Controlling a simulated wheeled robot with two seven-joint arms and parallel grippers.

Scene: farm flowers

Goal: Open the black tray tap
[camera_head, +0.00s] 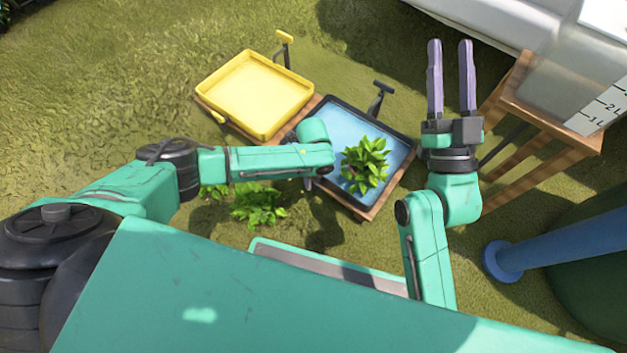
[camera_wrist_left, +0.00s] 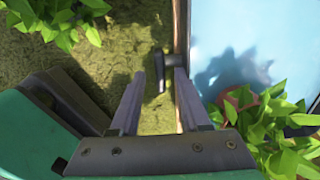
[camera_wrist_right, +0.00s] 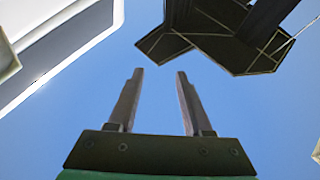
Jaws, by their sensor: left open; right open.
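The black tray (camera_head: 402,135) holds blue water and stands on a wooden stand. In the left wrist view a small dark tap (camera_wrist_left: 168,56) sticks out from the tray's wooden side, its short lever pointing down the picture. My left gripper (camera_wrist_left: 158,78) is open, with the tap between or just beyond its fingertips; contact is not clear. In the head view my left gripper (camera_head: 308,182) points down beside the tray, and my arm hides the tap. My right gripper (camera_head: 450,45) is open and empty, right of the tray; the right wrist view shows mostly sky.
A potted plant (camera_head: 365,165) stands in the black tray, and a black handle (camera_head: 381,92) rises behind it. A yellow tray (camera_head: 255,95) is to the left. Leafy plants (camera_head: 257,205) grow on the grass nearby. A wooden stand (camera_head: 545,115) with a clear container is right.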

